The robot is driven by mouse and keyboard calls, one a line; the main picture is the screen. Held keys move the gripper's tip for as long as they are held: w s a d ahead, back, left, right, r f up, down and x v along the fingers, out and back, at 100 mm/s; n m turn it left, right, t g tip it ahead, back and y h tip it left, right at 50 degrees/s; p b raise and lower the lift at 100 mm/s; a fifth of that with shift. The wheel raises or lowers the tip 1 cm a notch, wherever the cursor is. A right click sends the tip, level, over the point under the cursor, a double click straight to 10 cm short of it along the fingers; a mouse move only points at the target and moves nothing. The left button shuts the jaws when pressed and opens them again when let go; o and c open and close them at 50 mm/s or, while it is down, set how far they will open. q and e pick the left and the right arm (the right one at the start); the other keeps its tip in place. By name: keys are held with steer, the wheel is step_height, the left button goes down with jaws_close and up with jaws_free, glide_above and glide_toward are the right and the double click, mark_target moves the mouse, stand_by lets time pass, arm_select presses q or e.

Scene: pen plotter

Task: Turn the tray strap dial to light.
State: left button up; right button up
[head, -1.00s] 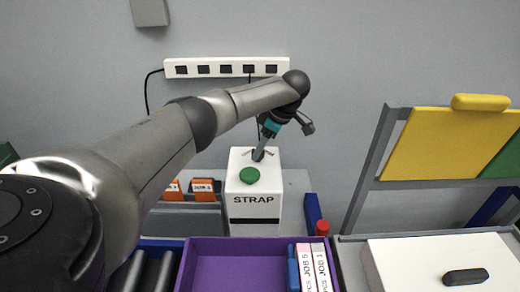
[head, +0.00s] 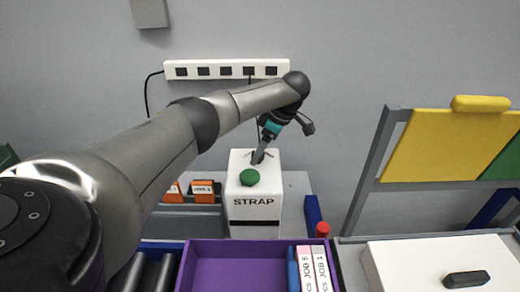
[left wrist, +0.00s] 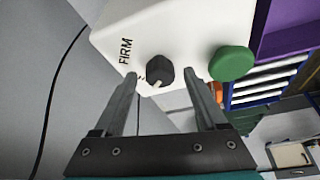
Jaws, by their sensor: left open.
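The strap machine is a white box (head: 255,215) marked STRAP, with a green button (head: 250,177) on top. In the left wrist view, the black dial (left wrist: 160,72) sits on the white box (left wrist: 190,28), beside the word FIRM; a small pale pointer mark shows on its lower edge. The green button (left wrist: 232,63) is to its right. My left gripper (head: 258,160) reaches down to the top of the box in the head view. In the left wrist view my left gripper (left wrist: 160,80) is open, one finger either side of the dial, with gaps visible. The dial is hard to make out in the head view.
A purple tray (head: 232,267) holding labelled packets stands in front of the box. A red knob (head: 323,229) and a blue post (head: 312,210) are to its right. Orange labelled blocks (head: 203,190) lie left. A power strip (head: 226,69) hangs on the wall behind.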

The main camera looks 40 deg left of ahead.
arm_select(q)
steer(key=v, duration=1.5)
steer(key=shift+d, duration=0.2)
